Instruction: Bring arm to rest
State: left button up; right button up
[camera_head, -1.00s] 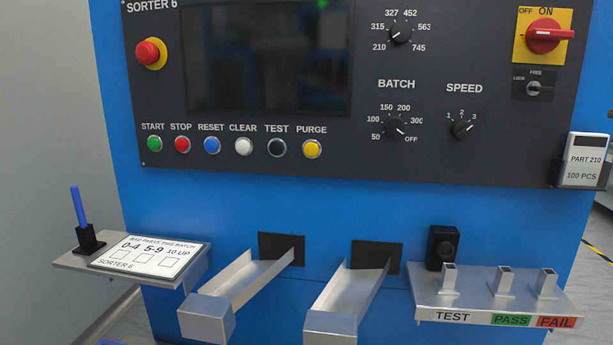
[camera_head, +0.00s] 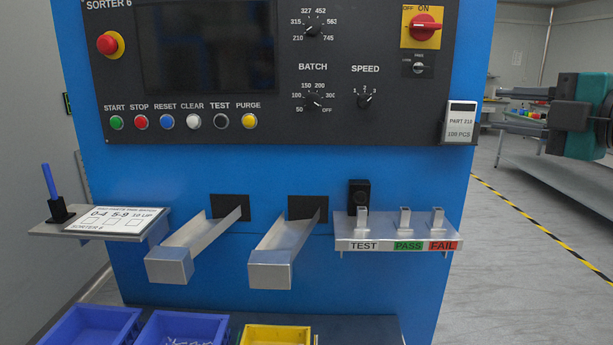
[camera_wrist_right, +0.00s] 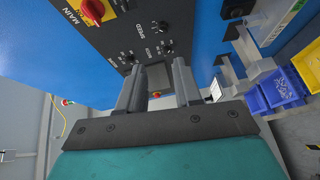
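My right gripper (camera_head: 503,103) is at the right edge of the head view, with a teal body and dark fingers pointing left. It is clear of the sorter's panel and shelf. The right wrist view shows its two fingers (camera_wrist_right: 158,72) apart, with nothing between them. My left gripper is in neither view. The blue sorter (camera_head: 330,170) fills the middle of the head view, with a dark control panel (camera_head: 200,95).
A metal shelf (camera_head: 390,228) marked TEST, PASS and FAIL sticks out from the sorter. Two chutes (camera_head: 275,262) jut out to its left. Blue bins (camera_head: 90,318) and a yellow bin (camera_head: 285,331) stand below. Open floor (camera_head: 530,270) lies at the right.

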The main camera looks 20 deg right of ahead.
jog(key=w+a+f+m+g+y, duration=0.15)
jog(key=a+f, duration=0.35)
jog(key=f, duration=0.5)
jog(key=w+a+f+m+y, duration=0.1)
jog(key=w+a+f+m, duration=0.3)
jog(key=f, duration=0.7)
jog(key=w+a+f+g+y, duration=0.1)
jog(key=a+f, duration=0.5)
jog(key=f, duration=0.4)
jog(key=s+a+f+m+g+h, duration=0.1)
jog(key=s+a+f+m, duration=0.1)
jog(key=s+f+m, duration=0.2)
jog(key=s+a+f+m+g+h, duration=0.1)
jog(key=s+a+f+m+h, duration=0.1)
jog(key=s+f, duration=0.6)
jog(key=s+a+f+m+g+h, duration=0.1)
jog(key=s+f+m, duration=0.4)
jog(key=f, duration=0.7)
jog(key=shift+s+a+f+m+h, duration=0.4)
jog(key=shift+a+h, duration=0.15)
jog(key=shift+a, duration=0.7)
jog(key=shift+g, duration=0.25)
